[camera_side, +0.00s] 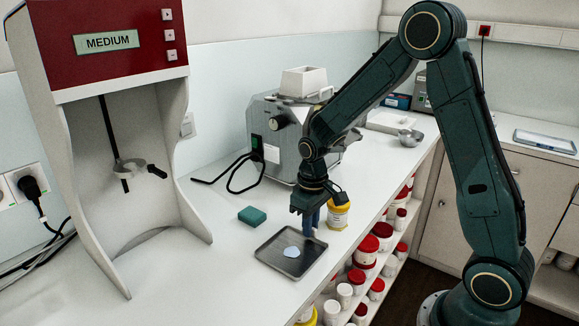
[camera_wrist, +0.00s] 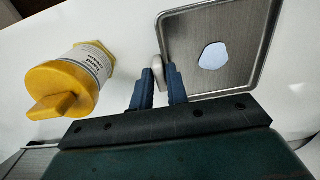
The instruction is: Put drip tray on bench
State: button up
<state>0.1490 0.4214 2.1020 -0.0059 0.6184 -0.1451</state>
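The drip tray (camera_side: 273,257) is a shallow, square, dark grey metal tray on the white bench (camera_side: 190,280), near its front edge. A pale blue patch (camera_side: 291,252) lies in it. The wrist view shows the tray (camera_wrist: 242,74) at upper right, with a light grey tab at its left edge. My gripper (camera_side: 312,233) points down at the tray's back right side. In the wrist view its blue fingers (camera_wrist: 160,78) sit on both sides of the tab and appear closed on it. I cannot tell whether the tray is slightly raised.
A yellow-lidded jar (camera_side: 338,215) stands close behind my gripper; its lid shows in the wrist view (camera_wrist: 62,88). A teal sponge (camera_side: 252,216) lies left of the tray. The grey mill (camera_side: 275,135) stands behind, and a red-topped stand (camera_side: 110,45) at left. Shelves below hold several jars.

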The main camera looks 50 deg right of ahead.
jog(key=shift+o, duration=1.3)
jog(key=shift+r, duration=0.2)
notch_tip(320, 180, up, 12)
jog(key=s+a+r+t, duration=0.2)
jog(key=s+r, duration=0.1)
jog(key=s, duration=0.7)
jog(key=s+a+r+t, duration=0.3)
jog(key=s+r, duration=0.1)
jog(key=s, duration=0.6)
jog(key=shift+a+r+t, duration=0.25)
jog(key=shift+r+t, duration=0.05)
